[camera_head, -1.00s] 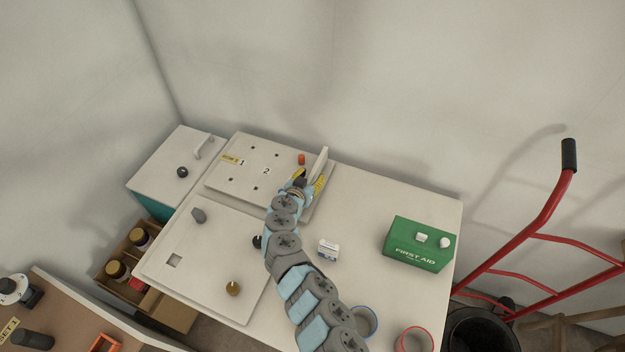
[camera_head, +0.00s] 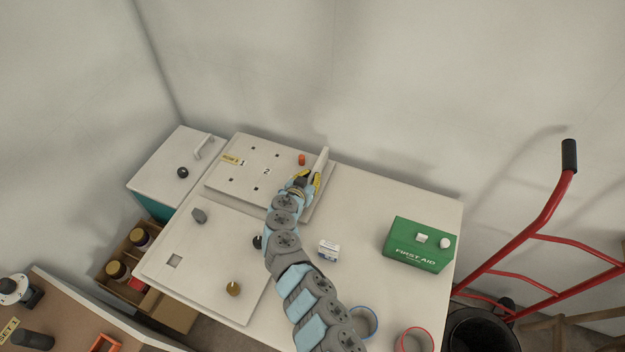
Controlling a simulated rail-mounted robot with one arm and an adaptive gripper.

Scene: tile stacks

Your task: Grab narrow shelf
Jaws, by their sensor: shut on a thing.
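The narrow shelf (camera_head: 322,162) looks like a thin, pale upright plate near the right end of the raised white board (camera_head: 228,172). My gripper (camera_head: 314,181), with yellow fingers, is shut on its lower part. The plate stands nearly upright, leaning slightly to the right at the top. My arm hides part of the board and the near side of the grip. I cannot tell whether the plate's lower edge touches the board.
An orange cylinder (camera_head: 301,159) stands just left of the plate. A second white panel (camera_head: 205,258) with knobs lies at front left. A small white box (camera_head: 328,250) and a green first aid box (camera_head: 418,245) stand right of my arm. The back right tabletop is clear.

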